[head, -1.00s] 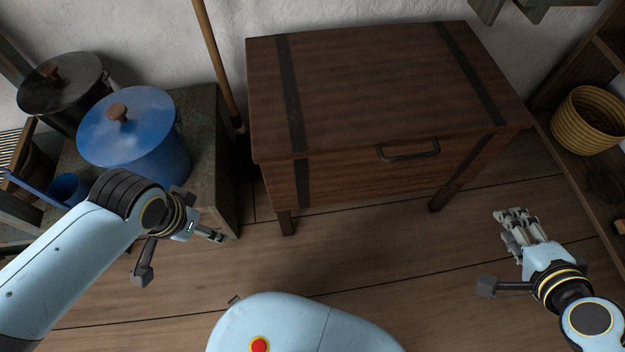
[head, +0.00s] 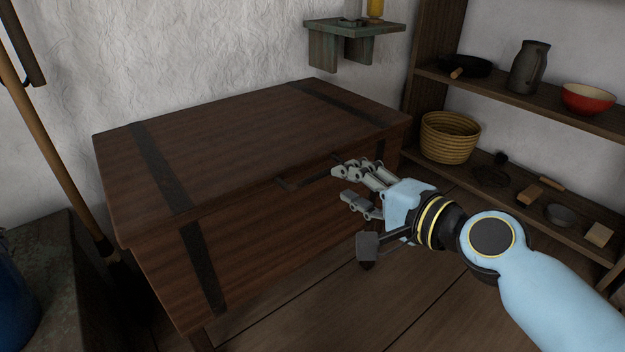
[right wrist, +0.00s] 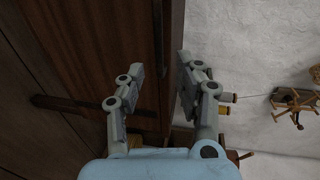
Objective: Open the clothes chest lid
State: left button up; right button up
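The clothes chest (head: 255,245) is dark brown wood with black straps, and its lid (head: 250,140) is shut. A dark handle (head: 290,183) sits at the front edge of the lid, partly hidden behind my right gripper in the head view. My right gripper (head: 345,182) is open and empty in front of the chest, close to the handle's right end. In the right wrist view its fingers (right wrist: 156,72) stand apart, with the chest behind them. My left gripper is out of view.
A shelf unit on the right holds a woven basket (head: 450,138), a jug (head: 528,67) and a red bowl (head: 588,98). A small wall shelf (head: 355,28) hangs behind the chest. A broom handle (head: 50,150) leans at the left. Floor in front is clear.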

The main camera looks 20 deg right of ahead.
aim_at(326, 174)
jog(key=b+x, duration=0.1)
jog(key=x, duration=0.6)
jog(key=shift+w+f+b, duration=0.1)
jog(key=shift+b, duration=0.25)
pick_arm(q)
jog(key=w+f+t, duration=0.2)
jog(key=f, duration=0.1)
pick_arm(e)
grip_shut()
